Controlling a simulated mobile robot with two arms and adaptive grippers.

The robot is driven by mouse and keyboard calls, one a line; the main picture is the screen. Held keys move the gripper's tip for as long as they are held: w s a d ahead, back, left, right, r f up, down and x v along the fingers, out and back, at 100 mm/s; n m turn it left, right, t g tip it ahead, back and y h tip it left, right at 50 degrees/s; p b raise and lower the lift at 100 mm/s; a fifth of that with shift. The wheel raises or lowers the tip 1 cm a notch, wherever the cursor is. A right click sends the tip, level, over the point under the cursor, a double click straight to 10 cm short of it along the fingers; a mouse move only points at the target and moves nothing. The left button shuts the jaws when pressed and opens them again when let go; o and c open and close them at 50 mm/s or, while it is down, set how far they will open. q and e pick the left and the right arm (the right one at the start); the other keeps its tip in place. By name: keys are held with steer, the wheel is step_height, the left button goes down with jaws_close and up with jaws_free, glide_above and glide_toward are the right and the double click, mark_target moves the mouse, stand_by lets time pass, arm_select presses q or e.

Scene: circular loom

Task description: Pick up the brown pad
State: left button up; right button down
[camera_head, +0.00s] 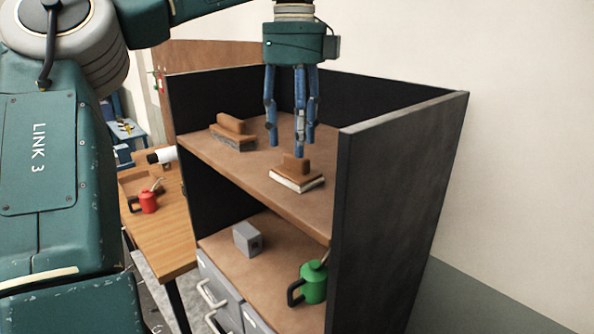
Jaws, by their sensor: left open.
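Two block-like pads with brown handles rest on the upper shelf. The nearer pad (297,175) has a brown top and a whitish base and lies close to the shelf's front edge. The other pad (233,134) has a brown handle on a greyer base and lies farther left. I cannot tell for sure which is the brown pad. My left gripper (291,146) points down with its blue fingers apart and nothing between them. Its fingertips are just above and behind the nearer pad, one partly overlapping its handle in the picture. My right gripper is not in view.
The brown shelf (240,165) has dark walls; its right side panel (395,190) rises close to the gripper. Below are a grey block (247,238), a green can (314,283) and grey drawers (215,295). A wooden table (160,238) with a red can (148,202) is at left.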

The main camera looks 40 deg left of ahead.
mark_target(293, 155)
arm_select(q)
steer(key=f, duration=0.1)
steer(key=f+p, duration=0.1)
steer(key=f, duration=0.1)
steer(key=shift+s+d, duration=0.2)
steer(key=shift+s, duration=0.1)
steer(key=shift+a+f+p, duration=0.1)
steer(key=shift+f+p, duration=0.2)
steer(key=shift+f, duration=0.1)
steer(key=shift+a+f, duration=0.1)
steer(key=shift+f, duration=0.1)
steer(key=shift+c, duration=1.1)
steer(key=shift+d, duration=0.2)
steer(key=c, duration=0.9)
jaws_close()
steer(key=shift+a, duration=0.15)
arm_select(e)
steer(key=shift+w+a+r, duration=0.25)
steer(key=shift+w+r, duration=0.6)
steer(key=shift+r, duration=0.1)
